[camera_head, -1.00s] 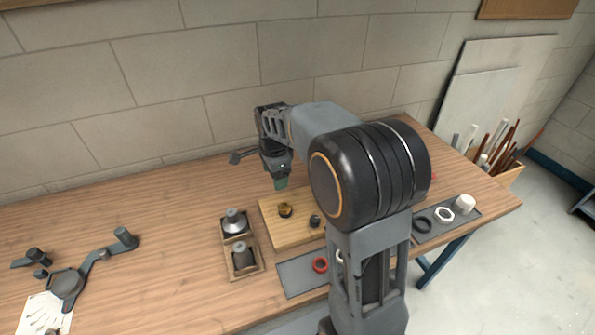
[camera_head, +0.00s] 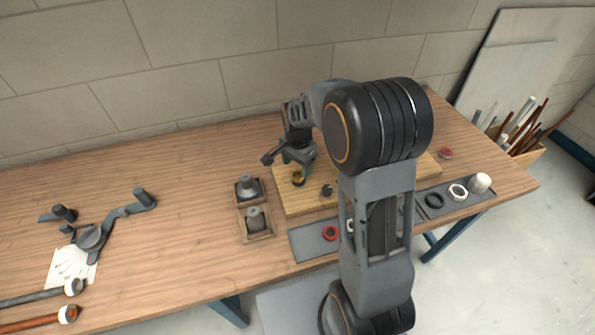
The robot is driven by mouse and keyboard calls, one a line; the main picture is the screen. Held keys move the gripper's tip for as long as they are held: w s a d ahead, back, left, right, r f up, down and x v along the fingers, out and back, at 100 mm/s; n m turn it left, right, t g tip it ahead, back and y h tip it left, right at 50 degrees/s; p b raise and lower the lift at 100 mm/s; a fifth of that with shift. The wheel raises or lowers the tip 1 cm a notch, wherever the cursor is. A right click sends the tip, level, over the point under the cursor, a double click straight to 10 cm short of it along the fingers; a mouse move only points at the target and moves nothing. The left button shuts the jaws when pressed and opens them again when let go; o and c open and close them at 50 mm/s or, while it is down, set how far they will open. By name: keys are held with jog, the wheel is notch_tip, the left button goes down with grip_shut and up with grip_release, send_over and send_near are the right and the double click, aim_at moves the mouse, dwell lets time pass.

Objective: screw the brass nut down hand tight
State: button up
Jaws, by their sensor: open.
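The brass nut (camera_head: 298,179) shows as a small yellow-gold piece on the wooden board (camera_head: 297,206), near the board's back left part. My gripper (camera_head: 299,165) points down right at the brass piece, with its fingers just above or around it; which of these I cannot tell at this size. The jaws are open. The gripper hides part of the nut, and any thread under the nut is too small to make out. A dark fitting (camera_head: 327,190) stands on the board to the right of the nut.
Left of the board, a wooden tray (camera_head: 257,238) holds grey metal pieces. A grey mat (camera_head: 306,247) with a red ring (camera_head: 330,233) lies in front. A black ring (camera_head: 434,201), a white ring (camera_head: 458,192) and a white cap (camera_head: 480,183) lie right.

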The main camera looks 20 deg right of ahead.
aim_at(298, 173)
jog(key=shift+f, duration=2.1)
jog(key=c, duration=1)
jog(key=m, duration=0.4)
jog(key=shift+m, duration=0.3)
jog(key=m, duration=0.4)
jog(key=shift+f+m, duration=0.1)
jog(key=shift+m, duration=0.3)
jog(key=o, duration=1.6)
